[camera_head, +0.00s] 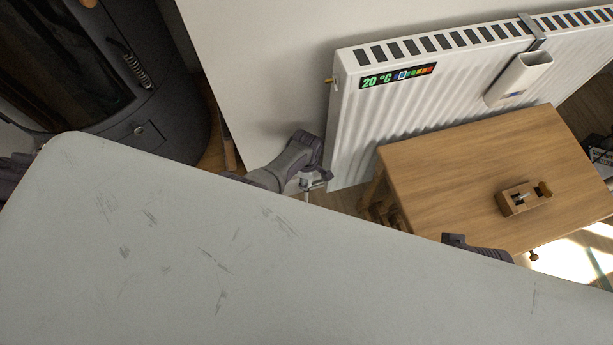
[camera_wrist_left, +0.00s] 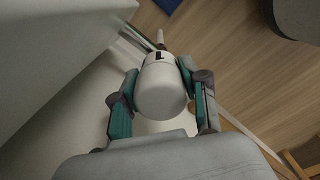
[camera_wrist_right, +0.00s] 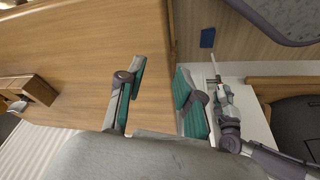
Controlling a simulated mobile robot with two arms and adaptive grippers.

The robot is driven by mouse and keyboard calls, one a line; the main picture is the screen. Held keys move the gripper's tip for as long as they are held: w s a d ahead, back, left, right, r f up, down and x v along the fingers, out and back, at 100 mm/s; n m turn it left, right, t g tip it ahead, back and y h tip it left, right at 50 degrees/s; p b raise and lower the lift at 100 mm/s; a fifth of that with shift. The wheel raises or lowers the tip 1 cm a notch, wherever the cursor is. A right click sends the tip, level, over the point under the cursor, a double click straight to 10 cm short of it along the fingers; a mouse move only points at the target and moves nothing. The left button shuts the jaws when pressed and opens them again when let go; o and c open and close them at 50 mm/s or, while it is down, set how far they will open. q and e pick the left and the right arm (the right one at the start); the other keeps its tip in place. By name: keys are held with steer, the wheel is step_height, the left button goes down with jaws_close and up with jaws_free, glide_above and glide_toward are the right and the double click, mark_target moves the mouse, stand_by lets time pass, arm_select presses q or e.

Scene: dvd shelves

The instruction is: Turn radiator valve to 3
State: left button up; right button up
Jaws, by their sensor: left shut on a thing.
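The white radiator (camera_head: 430,105) stands against the wall at the upper right of the head view. Its strip display reads 20 °C. The rounded white valve knob (camera_wrist_left: 162,92) sits between both fingers of my left gripper (camera_wrist_left: 158,78), which is shut on it. A dark pointer mark shows at the knob's far end, by the thin pipe; I cannot read any number. In the head view my left gripper (camera_head: 314,178) is at the radiator's lower left corner and mostly hides the knob. My right gripper (camera_wrist_right: 157,85) is open and empty, near the wooden table's edge.
A wooden table (camera_head: 450,150) stands in front of the radiator, with a wooden plane (camera_head: 523,197) on it. A white humidifier (camera_head: 520,78) hangs on the radiator. A dark stove (camera_head: 140,90) stands at the left. A small blue item (camera_wrist_right: 208,38) lies on the floor.

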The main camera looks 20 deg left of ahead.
arm_select(q)
steer(key=shift+a, duration=0.1)
steer(key=o, duration=1.2)
steer(key=shift+c, duration=0.2)
steer(key=shift+r, duration=0.1)
steer(key=shift+r, duration=3.65)
